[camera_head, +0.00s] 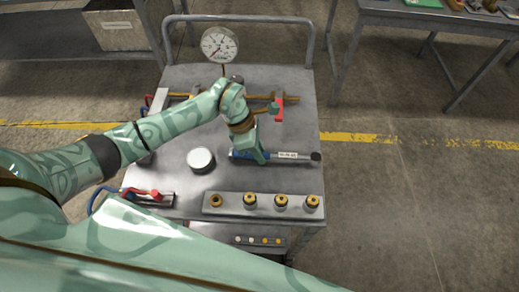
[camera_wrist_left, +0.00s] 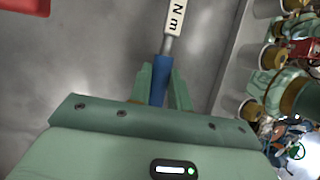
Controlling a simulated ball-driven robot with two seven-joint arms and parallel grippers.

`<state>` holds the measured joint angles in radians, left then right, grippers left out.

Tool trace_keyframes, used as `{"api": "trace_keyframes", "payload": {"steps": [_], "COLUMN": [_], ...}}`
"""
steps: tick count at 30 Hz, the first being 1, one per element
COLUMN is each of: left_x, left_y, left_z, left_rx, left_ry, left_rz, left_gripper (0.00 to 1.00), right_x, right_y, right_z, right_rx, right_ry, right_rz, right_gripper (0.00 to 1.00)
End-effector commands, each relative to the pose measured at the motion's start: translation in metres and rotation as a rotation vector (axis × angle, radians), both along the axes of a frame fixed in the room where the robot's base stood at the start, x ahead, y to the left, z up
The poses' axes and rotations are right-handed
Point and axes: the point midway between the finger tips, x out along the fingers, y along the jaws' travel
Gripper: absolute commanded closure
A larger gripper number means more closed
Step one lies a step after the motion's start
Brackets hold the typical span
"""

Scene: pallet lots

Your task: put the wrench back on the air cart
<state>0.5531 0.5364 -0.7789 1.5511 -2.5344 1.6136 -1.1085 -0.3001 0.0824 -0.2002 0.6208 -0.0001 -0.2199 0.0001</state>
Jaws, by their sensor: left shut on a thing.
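The wrench (camera_head: 290,156) has a blue handle, a pale shaft label and a dark right end. It lies crosswise over the right part of the grey air cart (camera_head: 285,178). My left gripper (camera_head: 256,156) is shut on its blue handle. In the left wrist view the wrench (camera_wrist_left: 170,45) runs up from between the two fingers of the gripper (camera_wrist_left: 161,84), with "N m" on its label. I cannot tell whether the wrench touches the cart top or hangs just above it. My right gripper is not in view.
A pressure gauge (camera_head: 219,44) stands at the cart's back. A round pale lid (camera_head: 201,160) lies left of the wrench. A rail (camera_head: 232,205) with several brass-topped fittings runs along the front. A red clamp-like part (camera_head: 279,107) is behind the wrench. A table (camera_head: 440,17) stands back right.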

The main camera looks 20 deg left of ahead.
Motion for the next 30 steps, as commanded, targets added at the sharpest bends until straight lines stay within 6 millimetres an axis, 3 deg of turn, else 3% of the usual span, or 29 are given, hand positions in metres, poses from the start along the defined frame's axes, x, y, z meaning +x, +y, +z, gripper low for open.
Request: {"api": "trace_keyframes", "payload": {"steps": [6, 7, 9, 20, 23, 30], "left_x": [0.001, 0.001, 0.001, 0.001, 0.002, 0.005], "left_y": [0.0, 0.0, 0.0, 0.003, 0.01, 0.037], "left_z": [-0.004, -0.004, -0.003, 0.001, 0.016, 0.075], "left_rx": [-0.002, -0.002, -0.002, 0.002, 0.004, 0.004], "left_ry": [-0.001, -0.001, -0.002, -0.001, -0.004, -0.006], "left_rz": [0.001, 0.001, 0.0, 0.001, 0.001, 0.001], "left_gripper": [1.0, 0.75, 0.56, 0.55, 0.55, 0.55], "right_x": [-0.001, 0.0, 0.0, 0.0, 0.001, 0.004], "right_y": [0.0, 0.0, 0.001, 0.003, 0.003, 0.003], "right_z": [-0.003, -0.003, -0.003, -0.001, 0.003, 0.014], "right_rx": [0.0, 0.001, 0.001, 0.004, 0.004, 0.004], "right_ry": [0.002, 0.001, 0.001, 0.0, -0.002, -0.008], "right_rz": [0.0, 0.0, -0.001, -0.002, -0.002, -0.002], "right_gripper": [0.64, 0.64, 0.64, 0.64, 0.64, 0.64]}}
